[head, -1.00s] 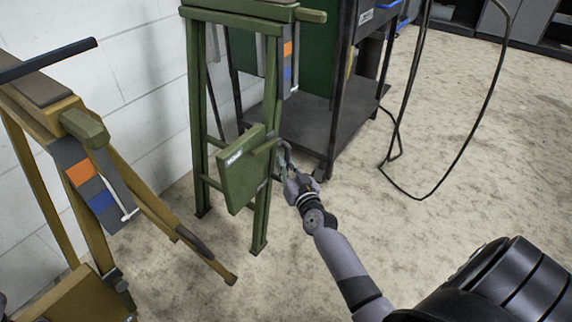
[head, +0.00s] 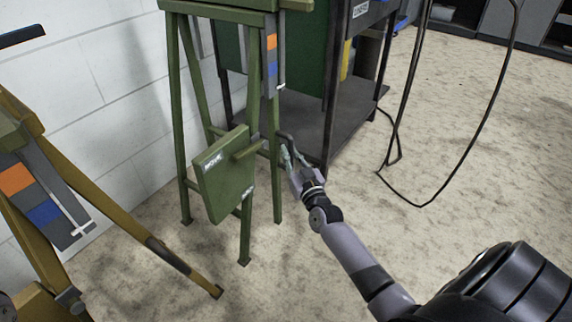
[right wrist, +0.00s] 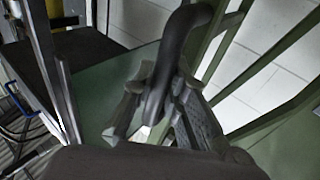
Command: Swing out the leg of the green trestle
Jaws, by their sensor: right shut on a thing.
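The green trestle (head: 175,120) stands by the white wall, left of centre in the head view. A green panel (head: 224,180) hangs at its front. One leg (head: 277,195) stands apart to the right of the front leg (head: 246,235). My right gripper (head: 291,160) is beside this leg at mid height, shut on a dark curved handle (head: 286,136). The right wrist view shows the handle (right wrist: 178,45) between my fingers (right wrist: 158,100). Where the handle joins the leg is hard to see. My left gripper is not in view.
A yellow-brown trestle (head: 115,210) stands at the left, its leg reaching towards the green one. A dark shelf cart (head: 325,120) stands close behind the green trestle. A black cable (head: 425,205) loops over the floor.

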